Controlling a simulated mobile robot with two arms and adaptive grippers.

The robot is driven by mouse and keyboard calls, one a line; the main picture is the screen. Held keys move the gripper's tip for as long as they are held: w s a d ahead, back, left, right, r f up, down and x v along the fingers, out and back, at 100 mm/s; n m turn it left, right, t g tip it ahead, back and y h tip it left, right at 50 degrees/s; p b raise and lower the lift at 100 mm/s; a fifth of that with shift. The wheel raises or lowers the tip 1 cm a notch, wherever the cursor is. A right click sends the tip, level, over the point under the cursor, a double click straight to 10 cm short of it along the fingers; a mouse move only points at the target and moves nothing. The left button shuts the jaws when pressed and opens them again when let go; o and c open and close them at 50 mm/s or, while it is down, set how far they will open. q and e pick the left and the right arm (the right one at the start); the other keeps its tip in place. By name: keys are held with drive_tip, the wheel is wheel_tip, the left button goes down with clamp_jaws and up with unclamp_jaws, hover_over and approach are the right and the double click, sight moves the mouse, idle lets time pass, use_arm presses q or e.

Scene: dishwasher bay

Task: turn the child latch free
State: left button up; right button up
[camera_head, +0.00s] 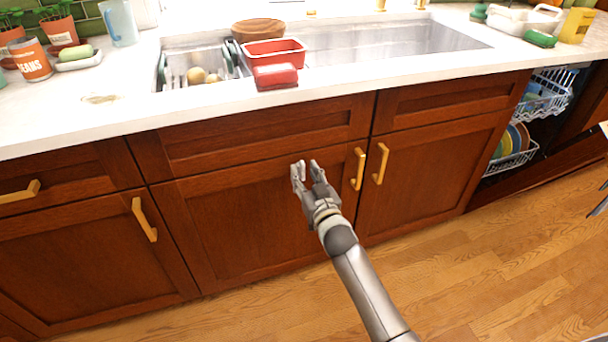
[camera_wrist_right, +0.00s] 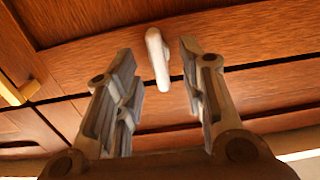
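The child latch (camera_wrist_right: 157,58) is a white, rounded bar on the brown wooden cabinet front in the right wrist view. It lies in the gap between the two fingers of my right gripper (camera_wrist_right: 156,75), near the tips. The fingers are spread and I see no clear contact with it. In the head view my right gripper (camera_head: 309,172) is in front of the cabinet door under the sink, left of a gold handle. I cannot make out the latch apart from the fingers there. My left gripper is not in view.
Gold handles (camera_head: 358,169) and (camera_head: 381,163) stick out close to the right of my gripper. The counter (camera_head: 130,111) above holds a sink (camera_head: 390,42) and a red tub (camera_head: 273,54). Dish racks (camera_head: 514,157) stand at the right. The wooden floor (camera_head: 480,265) is clear.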

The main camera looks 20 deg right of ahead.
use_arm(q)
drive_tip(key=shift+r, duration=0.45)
use_arm(e)
drive_tip(key=shift+w, duration=0.65)
clamp_jaws()
